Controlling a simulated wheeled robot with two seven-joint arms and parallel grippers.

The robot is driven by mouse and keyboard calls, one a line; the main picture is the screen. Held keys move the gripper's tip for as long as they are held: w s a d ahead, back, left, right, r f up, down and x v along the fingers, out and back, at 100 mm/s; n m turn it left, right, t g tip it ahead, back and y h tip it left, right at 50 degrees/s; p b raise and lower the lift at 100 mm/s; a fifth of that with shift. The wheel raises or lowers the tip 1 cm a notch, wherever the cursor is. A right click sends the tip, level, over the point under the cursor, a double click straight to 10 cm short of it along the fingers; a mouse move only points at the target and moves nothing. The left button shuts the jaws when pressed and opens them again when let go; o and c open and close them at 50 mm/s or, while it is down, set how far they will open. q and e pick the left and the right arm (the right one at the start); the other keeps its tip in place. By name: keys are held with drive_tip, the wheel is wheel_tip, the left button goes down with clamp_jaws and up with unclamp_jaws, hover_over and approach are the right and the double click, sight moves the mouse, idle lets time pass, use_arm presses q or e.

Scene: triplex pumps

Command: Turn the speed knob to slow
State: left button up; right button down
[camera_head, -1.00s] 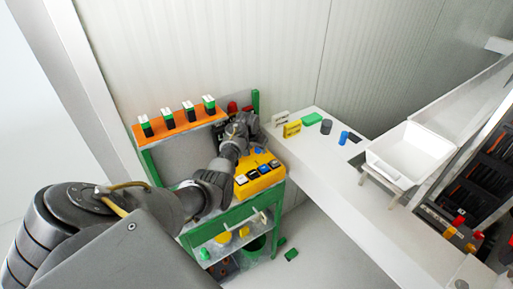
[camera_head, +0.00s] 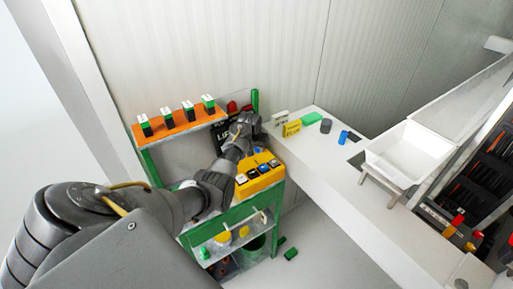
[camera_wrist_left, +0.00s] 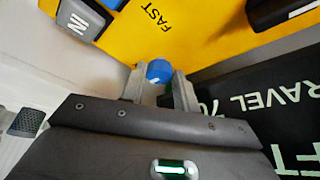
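A yellow control box (camera_head: 262,182) stands on the green cart, with a row of buttons on its front. A blue knob (camera_wrist_left: 159,71) sits on its yellow face in the left wrist view, near the printed word FAST. My left gripper (camera_wrist_left: 160,78) has one grey finger on each side of this knob, and both fingertips appear to touch it. In the head view my left gripper (camera_head: 246,140) is over the back of the box, and my wrist partly hides the box there. The word SLOW does not show. My right gripper is not in view.
A black lettered board (camera_wrist_left: 265,105) is close beside my gripper. An orange shelf (camera_head: 180,125) with several green-and-black items is behind left. A white counter (camera_head: 345,185) on the right bears a white tray (camera_head: 410,155) and small blocks.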

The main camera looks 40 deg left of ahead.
use_arm(q)
drive_tip(key=o, duration=0.4)
drive_tip(key=shift+r, duration=0.1)
drive_tip(key=b+v, duration=0.2)
drive_tip(key=v, duration=0.8)
drive_tip(key=shift+s+r+b, duration=0.15)
drive_tip(key=shift+r+b, duration=0.15)
drive_tip(key=shift+b, duration=0.1)
